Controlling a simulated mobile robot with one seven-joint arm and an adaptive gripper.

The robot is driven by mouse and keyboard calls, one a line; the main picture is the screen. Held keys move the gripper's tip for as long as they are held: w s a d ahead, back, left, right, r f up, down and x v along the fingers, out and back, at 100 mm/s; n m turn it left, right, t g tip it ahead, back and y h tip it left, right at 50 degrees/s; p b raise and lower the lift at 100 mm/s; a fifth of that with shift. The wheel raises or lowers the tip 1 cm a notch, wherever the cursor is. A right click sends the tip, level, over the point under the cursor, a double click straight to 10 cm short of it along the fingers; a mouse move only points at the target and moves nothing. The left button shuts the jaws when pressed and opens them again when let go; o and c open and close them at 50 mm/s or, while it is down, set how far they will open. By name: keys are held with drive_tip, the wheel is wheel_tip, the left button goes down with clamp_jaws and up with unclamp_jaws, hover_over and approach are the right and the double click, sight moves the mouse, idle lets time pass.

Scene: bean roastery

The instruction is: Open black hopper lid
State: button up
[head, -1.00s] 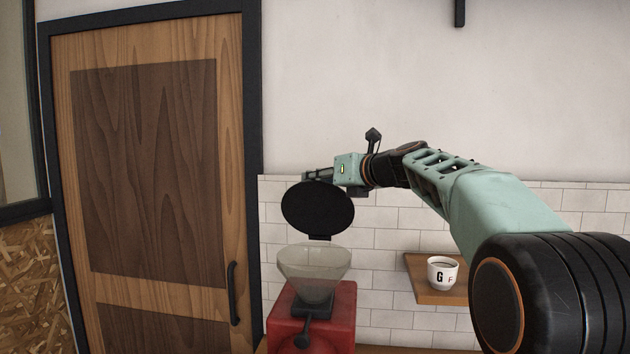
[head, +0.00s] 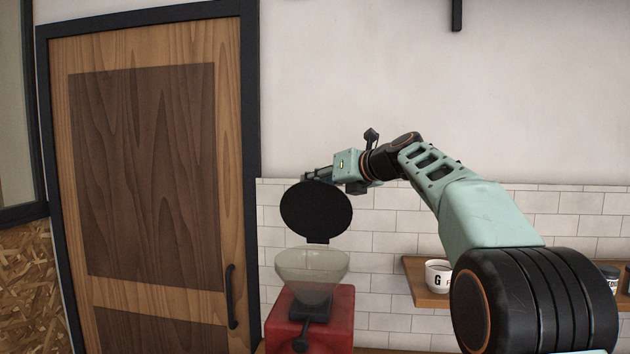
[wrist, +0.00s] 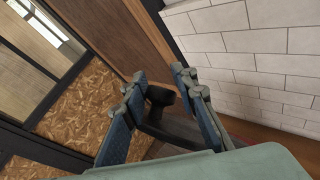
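The black hopper lid (head: 316,212) stands raised, roughly upright, above the clear hopper (head: 311,268). The hopper's mouth is uncovered. The hopper sits on a red grinder (head: 336,312). My gripper (head: 312,176) is at the lid's upper edge, on its far side, and the lid partly hides the fingers. In the wrist view my gripper's fingers (wrist: 157,80) are spread apart, with a dark rounded part between them. I cannot tell whether that part belongs to the lid or whether the fingers touch it.
A wooden door (head: 150,180) with a black handle (head: 231,296) is on the left. A wooden shelf (head: 423,288) with a white cup (head: 438,276) is on the tiled wall at right, behind my arm. The wall above the lid is clear.

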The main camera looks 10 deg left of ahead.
drive_tip(key=o, duration=0.4)
drive_tip(key=shift+w+d+f, duration=0.3)
drive_tip(key=shift+d+f, duration=0.05)
drive_tip(key=shift+f, duration=0.3)
drive_tip(key=shift+c, duration=0.2)
drive_tip(key=shift+a+r, duration=0.1)
drive_tip(key=shift+a, duration=0.05)
drive_tip(key=shift+r, duration=0.15)
drive_tip(key=v, duration=1.2)
drive_tip(key=shift+a, duration=0.1)
